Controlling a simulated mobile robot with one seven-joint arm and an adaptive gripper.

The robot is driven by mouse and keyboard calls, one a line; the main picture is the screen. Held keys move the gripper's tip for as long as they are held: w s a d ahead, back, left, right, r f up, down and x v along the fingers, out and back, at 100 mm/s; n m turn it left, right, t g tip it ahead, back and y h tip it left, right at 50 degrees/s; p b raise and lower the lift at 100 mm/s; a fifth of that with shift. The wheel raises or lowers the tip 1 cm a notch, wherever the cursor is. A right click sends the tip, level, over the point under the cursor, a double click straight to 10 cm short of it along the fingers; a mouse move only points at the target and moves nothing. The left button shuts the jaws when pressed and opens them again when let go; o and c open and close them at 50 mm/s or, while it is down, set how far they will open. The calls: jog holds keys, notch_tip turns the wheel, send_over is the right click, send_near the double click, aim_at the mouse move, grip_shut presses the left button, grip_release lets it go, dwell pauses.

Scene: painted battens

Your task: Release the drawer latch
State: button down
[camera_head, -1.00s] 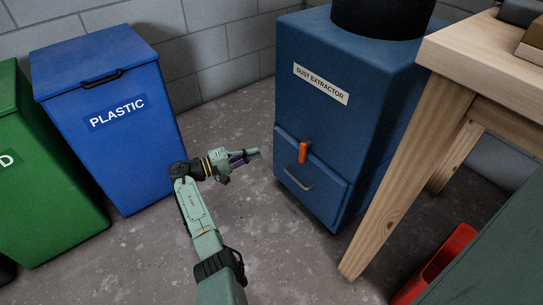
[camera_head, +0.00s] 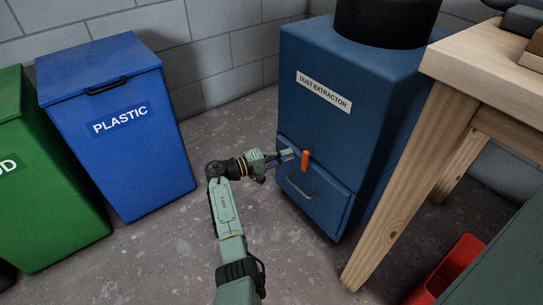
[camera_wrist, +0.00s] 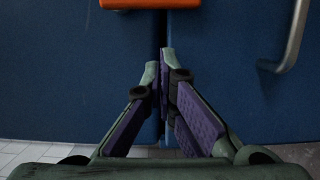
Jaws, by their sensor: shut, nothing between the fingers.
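The drawer latch is an orange handle (camera_head: 305,161) at the top edge of the drawer (camera_head: 318,196) on the blue dust extractor (camera_head: 345,70). It hangs roughly upright in the head view. In the wrist view the orange latch (camera_wrist: 163,3) shows at the top edge, partly cut off. My gripper (camera_head: 289,155) is just left of the latch in the head view. In the wrist view my gripper (camera_wrist: 164,52) has its fingertips together with nothing between them, below the latch in the picture and apart from it. The grey drawer pull (camera_head: 299,188) is below the latch.
A blue plastic bin (camera_head: 120,140) and a green bin (camera_head: 40,190) stand at the left. A wooden bench leg (camera_head: 405,190) stands right of the extractor, with a red container (camera_head: 450,270) beyond it. The concrete floor (camera_head: 170,250) between is clear.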

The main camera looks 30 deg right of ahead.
aim_at(302, 167)
jog(key=shift+s, duration=1.45)
